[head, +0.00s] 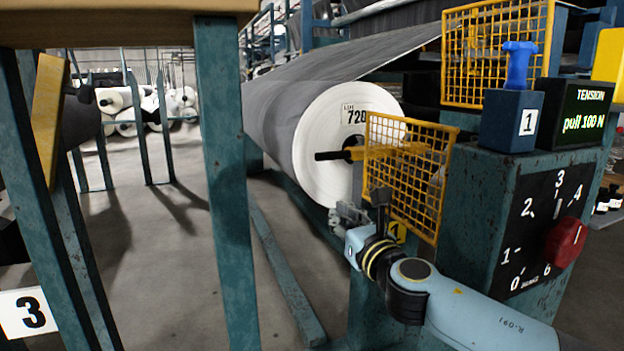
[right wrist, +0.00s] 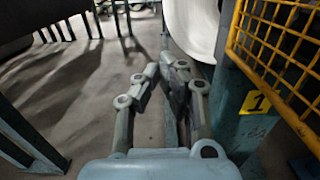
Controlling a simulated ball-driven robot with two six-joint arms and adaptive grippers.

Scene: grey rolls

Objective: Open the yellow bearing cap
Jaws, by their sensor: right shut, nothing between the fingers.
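A yellow piece, apparently the bearing cap (head: 354,153), sits at the end of the big grey roll (head: 290,115) in the head view, by a black shaft end. It is partly hidden by the yellow mesh guard (head: 410,175), and I cannot tell whether it is open or closed. My right gripper (head: 345,212) is below the shaft, in front of the roll's white end face and left of the guard. Its fingers also show in the right wrist view (right wrist: 167,70), shut and empty, apart from the guard. My left gripper is not in view.
A teal post (head: 228,180) stands left of the roll. At right, a teal cabinet carries a dial with a red knob (head: 566,243), a blue-topped box (head: 512,120) and a tension display (head: 580,122). Open floor (head: 150,250) lies at left.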

